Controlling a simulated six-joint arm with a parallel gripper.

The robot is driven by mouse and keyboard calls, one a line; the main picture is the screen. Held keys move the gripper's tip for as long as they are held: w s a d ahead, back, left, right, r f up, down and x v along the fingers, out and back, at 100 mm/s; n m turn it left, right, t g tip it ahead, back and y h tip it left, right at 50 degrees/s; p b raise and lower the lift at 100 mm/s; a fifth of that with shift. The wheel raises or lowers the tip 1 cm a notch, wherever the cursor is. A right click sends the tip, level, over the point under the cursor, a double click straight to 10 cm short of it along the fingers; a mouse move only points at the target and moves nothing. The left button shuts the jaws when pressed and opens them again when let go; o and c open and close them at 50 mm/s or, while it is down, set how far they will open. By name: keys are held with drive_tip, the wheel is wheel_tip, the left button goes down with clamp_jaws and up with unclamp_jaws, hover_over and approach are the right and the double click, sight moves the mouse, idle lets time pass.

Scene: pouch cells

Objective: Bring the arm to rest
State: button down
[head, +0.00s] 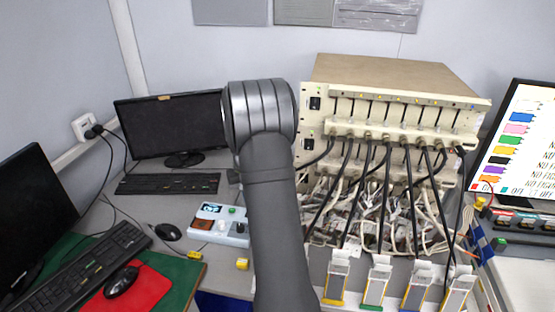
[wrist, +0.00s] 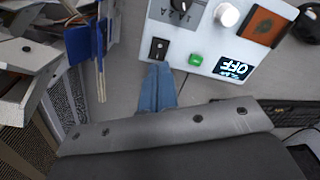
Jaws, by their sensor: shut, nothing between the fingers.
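My arm (head: 270,190) rises through the middle of the head view and bends at a grey joint (head: 258,112). The gripper itself is hidden in that view. In the wrist view, the blue fingers of my gripper (wrist: 157,84) are together and empty. Their tips point at the edge of a white control box (wrist: 197,58), near its black rocker switch (wrist: 159,48) and green button (wrist: 196,59). I cannot tell whether they touch it. The box display (wrist: 233,67) reads OFF. The box also shows left of my arm in the head view (head: 226,229).
A battery tester (head: 390,90) with hanging cables stands right of my arm. Several pouch holders, including a green-based one (head: 376,283), stand in front. A yellow block (head: 242,264) lies near the box.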

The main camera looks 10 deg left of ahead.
wheel_tip(320, 180, down, 6)
drive_tip(key=shift+f, duration=0.15)
idle(0.5)
wheel_tip(320, 180, up, 6)
drive_tip(key=shift+r, duration=0.25)
drive_tip(key=shift+s+f, duration=0.1)
drive_tip(key=shift+f, duration=0.05)
wheel_tip(320, 180, down, 6)
drive_tip(key=shift+r, duration=0.15)
drive_tip(key=d+r+m+t, duration=0.2)
drive_tip(key=d+r, duration=0.3)
drive_tip(key=r, duration=0.4)
drive_tip(key=d+r+m+t+y, duration=0.1)
drive_tip(key=d+r+m+t, duration=0.2)
drive_tip(key=r, duration=0.6)
drive_tip(key=shift+s+d+r+t, duration=0.3)
drive_tip(key=shift+d+t, duration=0.2)
drive_tip(key=shift+d, duration=0.7)
